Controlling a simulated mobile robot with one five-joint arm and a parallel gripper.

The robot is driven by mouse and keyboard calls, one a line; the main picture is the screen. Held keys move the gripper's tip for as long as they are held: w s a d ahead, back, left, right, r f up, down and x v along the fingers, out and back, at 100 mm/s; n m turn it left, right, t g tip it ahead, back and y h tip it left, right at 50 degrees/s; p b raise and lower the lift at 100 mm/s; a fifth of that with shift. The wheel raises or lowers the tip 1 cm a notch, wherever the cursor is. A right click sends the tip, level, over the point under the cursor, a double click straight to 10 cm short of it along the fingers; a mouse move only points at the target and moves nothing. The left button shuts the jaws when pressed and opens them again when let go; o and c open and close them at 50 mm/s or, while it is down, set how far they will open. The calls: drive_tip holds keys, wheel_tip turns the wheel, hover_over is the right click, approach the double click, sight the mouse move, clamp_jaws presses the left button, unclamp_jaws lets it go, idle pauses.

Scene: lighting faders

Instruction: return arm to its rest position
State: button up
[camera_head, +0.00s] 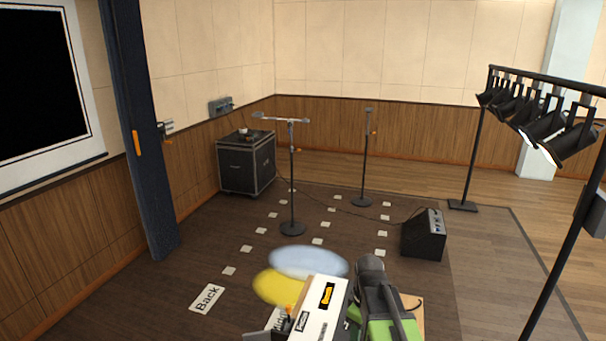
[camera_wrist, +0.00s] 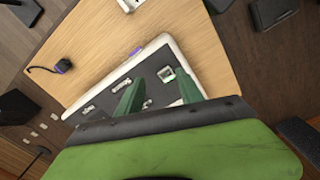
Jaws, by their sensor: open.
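A fader console with a white rim and dark panel (camera_wrist: 145,75) lies on a light wooden top (camera_wrist: 205,55) in the wrist view. Several pale fader knobs show on it. My gripper (camera_wrist: 157,90) has two green fingers spread apart, with nothing seen between them. The fingers appear over the panel; I cannot tell their height above it. In the head view the console's white side (camera_head: 318,312) shows at the bottom, left of my dark and green arm, which hides part of the wooden top. The fingertips are not clear there.
Stage lamps (camera_head: 545,130) hang on a black stand at the right. A pale blue light pool (camera_head: 308,262) and a yellow one (camera_head: 278,288) lie on the dark floor. Microphone stands (camera_head: 292,180), a floor speaker (camera_head: 425,235) and a black case (camera_head: 245,165) stand farther back.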

drive_tip(key=s+m, duration=0.2)
drive_tip(key=m, duration=0.1)
drive_tip(key=s+f+m, duration=0.1)
drive_tip(key=m, duration=0.2)
drive_tip(key=s+m, duration=0.2)
drive_tip(key=m, duration=0.2)
drive_tip(key=shift+s+f, duration=0.35)
drive_tip(key=shift+f, duration=0.05)
